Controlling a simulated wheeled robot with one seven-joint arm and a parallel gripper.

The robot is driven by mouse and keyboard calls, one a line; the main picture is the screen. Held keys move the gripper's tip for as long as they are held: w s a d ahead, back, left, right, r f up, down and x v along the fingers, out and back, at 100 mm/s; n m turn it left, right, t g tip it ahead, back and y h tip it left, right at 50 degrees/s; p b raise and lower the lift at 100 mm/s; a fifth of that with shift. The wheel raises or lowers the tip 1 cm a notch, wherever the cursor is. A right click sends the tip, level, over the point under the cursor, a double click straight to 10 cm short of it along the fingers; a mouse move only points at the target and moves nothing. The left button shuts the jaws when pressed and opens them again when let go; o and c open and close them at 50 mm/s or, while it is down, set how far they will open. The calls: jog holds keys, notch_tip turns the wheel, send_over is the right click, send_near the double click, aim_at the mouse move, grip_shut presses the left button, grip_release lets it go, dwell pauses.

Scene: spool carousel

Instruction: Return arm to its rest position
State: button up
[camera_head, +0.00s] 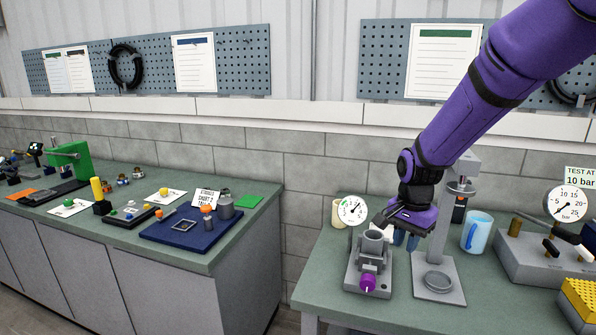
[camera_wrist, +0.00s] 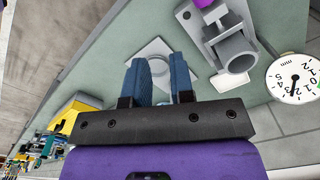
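My gripper (camera_head: 406,240) hangs from my purple arm over the right bench, between a grey vise-like fixture (camera_head: 354,280) and a grey stand (camera_head: 439,294). In the wrist view my gripper (camera_wrist: 161,62) has its two blue fingers apart with nothing between them. The stand's square base with its round ring (camera_wrist: 158,47) lies beyond the fingertips. The grey fixture also shows in the wrist view (camera_wrist: 232,50), beside the fingers. In the head view the fingertips are partly hidden behind the fixture.
A round dial gauge (camera_head: 352,210) is beside the fixture. The left bench (camera_head: 215,254) holds several small parts and a blue mat. A floor gap separates the benches.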

jog(key=s+d+r+n+t, duration=0.1)
jog(key=s+d+r+n, duration=0.1)
jog(key=s+r, duration=0.4)
jog(key=s+d+r+n+t, duration=0.2)
jog(key=s+r+n, duration=0.2)
jog(key=s, duration=0.8)
jog(key=s+d+r+n+t, duration=0.2)
jog(key=s+r+n, duration=0.1)
jog(key=s+r, duration=0.5)
jog(key=shift+s, duration=0.6)
